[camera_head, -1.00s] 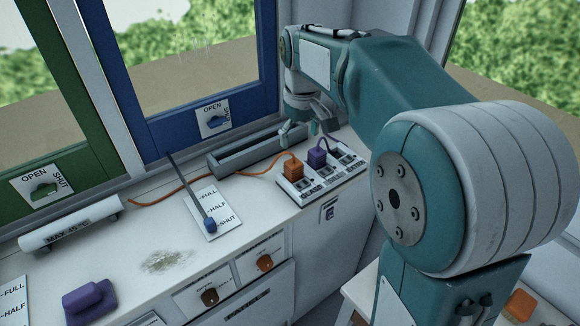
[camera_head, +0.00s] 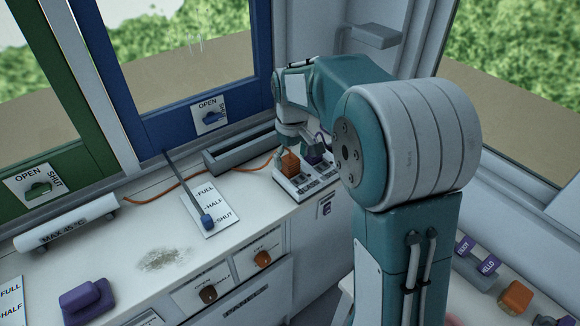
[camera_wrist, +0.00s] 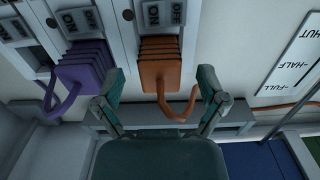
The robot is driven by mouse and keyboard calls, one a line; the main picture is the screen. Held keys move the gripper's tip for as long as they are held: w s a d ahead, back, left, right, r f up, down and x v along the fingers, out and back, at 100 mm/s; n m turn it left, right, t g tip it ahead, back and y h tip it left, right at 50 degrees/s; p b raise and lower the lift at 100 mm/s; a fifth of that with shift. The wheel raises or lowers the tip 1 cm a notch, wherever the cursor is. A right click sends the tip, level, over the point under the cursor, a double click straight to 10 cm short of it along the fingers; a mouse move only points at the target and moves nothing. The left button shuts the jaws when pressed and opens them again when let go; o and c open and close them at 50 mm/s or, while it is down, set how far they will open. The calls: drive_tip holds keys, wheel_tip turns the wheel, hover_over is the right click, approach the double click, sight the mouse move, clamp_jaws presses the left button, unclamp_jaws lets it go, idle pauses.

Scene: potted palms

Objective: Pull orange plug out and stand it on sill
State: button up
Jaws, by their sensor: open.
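The orange plug (camera_head: 290,163) sits in the power strip (camera_head: 296,188) on the white sill (camera_head: 130,220), its orange cord running left along the sill. In the wrist view the orange plug (camera_wrist: 160,66) stands at the strip's socket beside the switch marked ON and OFF. My gripper (camera_wrist: 160,88) is open, its two fingers apart at the left and right of the orange plug's near end, with no clear contact. In the head view my arm partly hides the gripper near the plug. The purple plug (camera_wrist: 84,66) sits in the neighbouring socket, left of my left finger.
A grey trough (camera_head: 240,150) lies behind the strip under the blue window frame. A blue-tipped lever (camera_head: 207,222) rests over a FULL-HALF-SHUT card. A purple block (camera_head: 87,300) and a dusty patch (camera_head: 165,258) are on the sill at left. Bare sill lies between.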

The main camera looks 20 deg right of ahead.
wheel_tip(320, 180, down, 2)
drive_tip(key=shift+f, duration=0.15)
drive_tip(key=c, duration=1.2)
drive_tip(key=shift+c, duration=0.2)
